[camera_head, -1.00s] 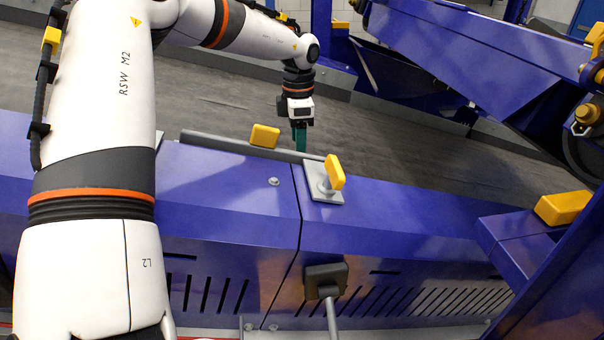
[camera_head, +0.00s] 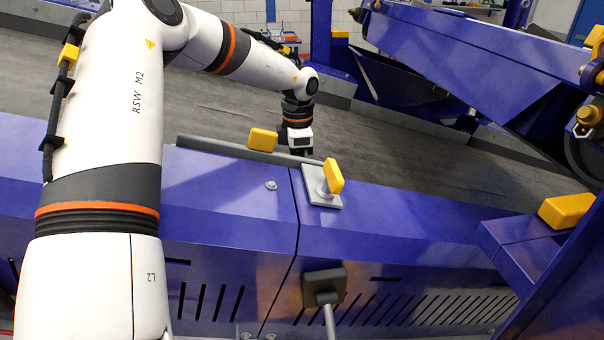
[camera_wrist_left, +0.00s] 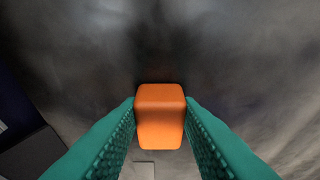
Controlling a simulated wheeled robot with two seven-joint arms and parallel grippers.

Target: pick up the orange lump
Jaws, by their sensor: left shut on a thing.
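The orange lump (camera_wrist_left: 160,115) is a blocky piece with rounded edges, in the middle of the left wrist view. The two green ribbed fingers of my left gripper (camera_wrist_left: 160,118) press on its left and right sides, so the gripper is shut on it. In the head view my left gripper (camera_head: 301,152) is low over the dark belt, beyond the blue frame. Its fingers and the lump are hidden there behind the frame edge. I cannot tell whether the lump touches the belt. My right gripper is in neither view.
The dark grey belt (camera_head: 230,105) runs behind the blue side frame (camera_head: 225,200). A grey bar and yellow blocks (camera_head: 262,140) stand along the frame's top edge, near my left wrist. A yellow-handled fitting (camera_head: 333,176) sticks up there. Blue machinery (camera_head: 470,50) overhangs the belt at the right.

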